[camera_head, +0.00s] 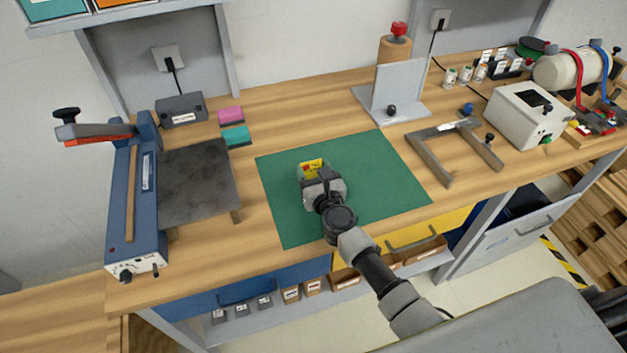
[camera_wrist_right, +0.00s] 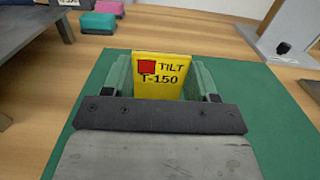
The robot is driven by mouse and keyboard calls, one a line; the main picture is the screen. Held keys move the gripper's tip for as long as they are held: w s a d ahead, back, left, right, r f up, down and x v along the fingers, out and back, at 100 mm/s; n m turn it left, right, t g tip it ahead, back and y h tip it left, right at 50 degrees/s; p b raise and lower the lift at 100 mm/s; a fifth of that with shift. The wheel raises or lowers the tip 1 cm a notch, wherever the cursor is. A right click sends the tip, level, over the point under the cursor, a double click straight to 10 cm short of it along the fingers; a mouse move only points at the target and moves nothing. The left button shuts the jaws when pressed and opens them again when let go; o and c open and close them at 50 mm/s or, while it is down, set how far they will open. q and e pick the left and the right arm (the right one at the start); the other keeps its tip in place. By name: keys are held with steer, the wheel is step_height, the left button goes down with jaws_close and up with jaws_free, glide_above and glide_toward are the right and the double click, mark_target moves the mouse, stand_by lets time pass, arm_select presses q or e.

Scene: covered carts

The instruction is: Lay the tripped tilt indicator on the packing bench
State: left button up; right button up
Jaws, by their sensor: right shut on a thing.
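The tilt indicator (camera_head: 313,167) is a yellow tag with a red square, held in my right gripper above the green mat. In the right wrist view the tilt indicator (camera_wrist_right: 158,78) reads "TILT T-150" and stands between the two green fingers of my right gripper (camera_wrist_right: 158,80). In the head view my right gripper (camera_head: 317,174) is over the middle of the green mat (camera_head: 385,165) on the wooden packing bench (camera_head: 290,100). I cannot tell whether the tag's lower edge touches the mat. My left gripper is not in view.
A blue sealing machine (camera_head: 130,215) with a dark plate (camera_head: 195,180) stands left of the mat. A grey metal frame (camera_head: 435,155) and a white box device (camera_head: 520,115) stand to the right. Pink (camera_head: 230,114) and teal (camera_head: 236,136) blocks lie behind left. The mat around the gripper is clear.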

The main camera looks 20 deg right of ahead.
steer(key=shift+f, duration=0.55)
steer(key=shift+f+b, duration=0.35)
steer(key=shift+b, duration=0.05)
steer(key=o, duration=0.9)
steer(key=shift+r, duration=0.15)
